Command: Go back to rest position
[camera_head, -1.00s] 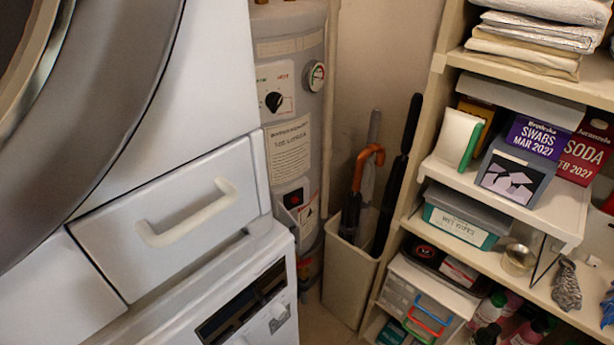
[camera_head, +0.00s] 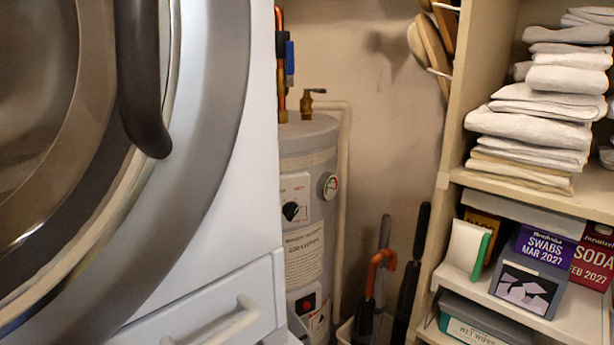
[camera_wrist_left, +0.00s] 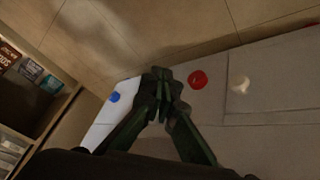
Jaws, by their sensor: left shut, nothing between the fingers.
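My left gripper (camera_wrist_left: 160,85) is in the left wrist view, its dark fingers drawn together with nothing between them. Beyond it is a pale surface with a blue round piece (camera_wrist_left: 115,97), a red round piece (camera_wrist_left: 197,79) and a whitish knob (camera_wrist_left: 240,85). The gripper looks apart from them, though the distance is hard to judge. Neither gripper shows in the head view. In the head view, folded towels (camera_head: 535,115) are stacked on the shelf unit (camera_head: 455,110) at the right.
A large front-loading machine (camera_head: 225,190) with a dark door handle (camera_head: 142,80) fills the left. A grey water tank (camera_head: 308,145) stands behind it. Umbrellas (camera_head: 380,265) stand beside the shelves. A lower shelf holds a swabs box (camera_head: 525,285) and a soda box (camera_head: 595,258).

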